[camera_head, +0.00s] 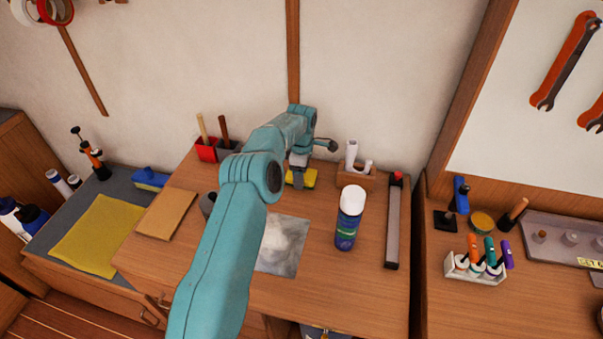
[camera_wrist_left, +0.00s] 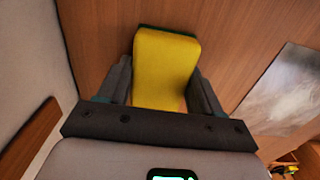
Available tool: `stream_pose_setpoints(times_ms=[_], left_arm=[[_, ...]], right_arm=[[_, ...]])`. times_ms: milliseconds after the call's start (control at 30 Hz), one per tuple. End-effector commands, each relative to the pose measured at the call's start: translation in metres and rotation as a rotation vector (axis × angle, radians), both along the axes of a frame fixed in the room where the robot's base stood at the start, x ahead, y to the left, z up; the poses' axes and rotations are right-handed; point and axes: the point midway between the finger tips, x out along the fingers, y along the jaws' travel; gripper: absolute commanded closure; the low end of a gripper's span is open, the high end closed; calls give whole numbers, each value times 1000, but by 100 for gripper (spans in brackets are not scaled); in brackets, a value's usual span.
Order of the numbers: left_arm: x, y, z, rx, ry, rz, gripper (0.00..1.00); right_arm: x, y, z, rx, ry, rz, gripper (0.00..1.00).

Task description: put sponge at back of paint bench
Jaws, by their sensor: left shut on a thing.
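The sponge (camera_head: 303,179) is yellow, with a thin dark green layer showing along its far edge in the left wrist view (camera_wrist_left: 165,70). My left gripper (camera_head: 298,170) is shut on the sponge, with a finger on each side of it. The sponge is over the back part of the wooden paint bench (camera_head: 320,262), near the wall. I cannot tell whether it touches the bench top. My left arm hides part of the bench. My right gripper is not in view.
A wooden holder with white items (camera_head: 356,174) stands right of the sponge. Red and grey cups (camera_head: 207,151) stand at the back left. A spray can (camera_head: 349,218), a grey sheet (camera_head: 284,246) and a long bar (camera_head: 393,225) are on the bench. Some bare wood lies between them.

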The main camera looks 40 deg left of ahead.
Motion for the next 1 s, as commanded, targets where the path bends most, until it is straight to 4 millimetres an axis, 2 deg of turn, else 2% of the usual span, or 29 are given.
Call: stream_pose_setpoints(times_ms=[133, 167, 233, 500, 600, 667, 867, 1000], left_arm=[[0, 0, -5, 0, 0, 0, 73], [0, 0, -5, 0, 0, 0, 32], [0, 0, -4, 0, 0, 0, 9], [0, 0, -3, 0, 0, 0, 9], [0, 0, 5, 0, -1, 0, 9], [1, 0, 8, 2, -4, 0, 9], [1, 0, 53, 2, -6, 0, 9], [1, 0, 88, 2, -4, 0, 9]], right_arm=[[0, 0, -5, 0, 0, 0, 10], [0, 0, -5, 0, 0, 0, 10], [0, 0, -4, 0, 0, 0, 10], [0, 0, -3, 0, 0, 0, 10], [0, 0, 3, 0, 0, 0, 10], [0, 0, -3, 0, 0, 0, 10], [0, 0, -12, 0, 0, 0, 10], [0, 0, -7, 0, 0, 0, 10]])
